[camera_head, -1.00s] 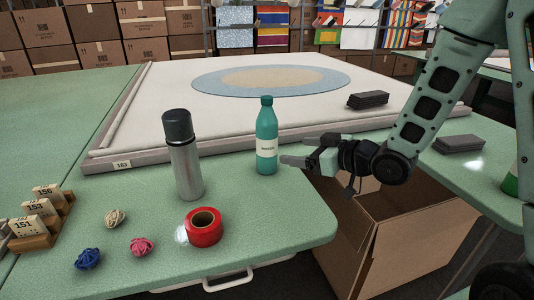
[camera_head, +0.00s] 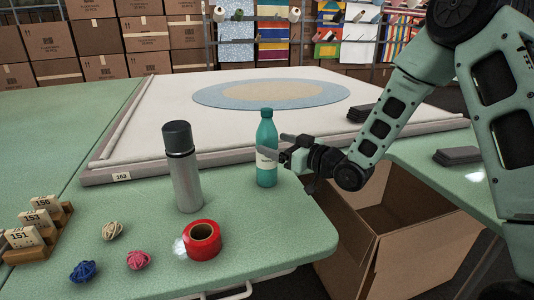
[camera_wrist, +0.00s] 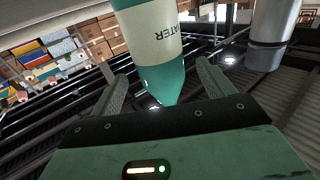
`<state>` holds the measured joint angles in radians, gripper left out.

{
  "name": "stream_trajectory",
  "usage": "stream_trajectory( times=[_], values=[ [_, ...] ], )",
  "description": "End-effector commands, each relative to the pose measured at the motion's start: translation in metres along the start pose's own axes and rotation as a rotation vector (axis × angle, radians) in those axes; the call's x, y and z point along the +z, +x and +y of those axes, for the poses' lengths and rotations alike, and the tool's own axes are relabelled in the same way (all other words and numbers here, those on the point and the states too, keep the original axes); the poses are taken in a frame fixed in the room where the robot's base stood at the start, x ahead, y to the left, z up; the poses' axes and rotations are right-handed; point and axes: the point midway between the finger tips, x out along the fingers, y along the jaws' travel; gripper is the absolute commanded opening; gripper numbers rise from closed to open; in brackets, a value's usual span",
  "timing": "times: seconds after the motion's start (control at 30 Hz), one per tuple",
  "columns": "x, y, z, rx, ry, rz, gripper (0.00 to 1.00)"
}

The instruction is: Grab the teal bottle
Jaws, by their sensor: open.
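The teal bottle (camera_head: 266,135) stands upright on the green table, with a pale label around its lower half. My gripper (camera_head: 273,149) is at its right side, level with the label, and its near finger overlaps the label in the head view. In the wrist view the bottle (camera_wrist: 160,75) shows between the two open fingers of my gripper (camera_wrist: 165,88), with the label's letters "ATER" visible. The jaws are apart. Whether either finger touches the bottle I cannot tell.
A grey flask (camera_head: 184,180) with a dark cap stands left of the bottle. A red tape roll (camera_head: 203,241), several yarn balls (camera_head: 138,260) and a numbered card rack (camera_head: 45,245) lie nearer. The framed white panel (camera_head: 150,120) lies behind. An open cardboard box (camera_head: 395,255) is at the right, below table height.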

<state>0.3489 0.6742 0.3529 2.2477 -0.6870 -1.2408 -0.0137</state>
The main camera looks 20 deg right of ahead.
Motion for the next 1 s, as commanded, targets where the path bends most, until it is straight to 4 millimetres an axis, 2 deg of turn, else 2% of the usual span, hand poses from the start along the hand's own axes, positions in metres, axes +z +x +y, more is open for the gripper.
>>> stream_trajectory(
  times=[0.17, 0.4, 0.5, 0.77, 0.87, 1.0],
  values=[
    [0.000, 0.012, -0.001, -0.001, 0.001, 0.001, 0.81],
    [0.001, 0.046, -0.001, -0.001, 0.001, 0.001, 0.81],
    [0.001, 0.055, -0.001, -0.001, 0.001, 0.000, 0.81],
    [0.002, 0.058, -0.001, 0.000, 0.001, 0.000, 0.81],
    [0.002, 0.057, 0.000, 0.000, 0.001, 0.000, 0.56],
    [0.002, 0.057, 0.000, 0.000, 0.000, 0.000, 0.17]
  ],
)
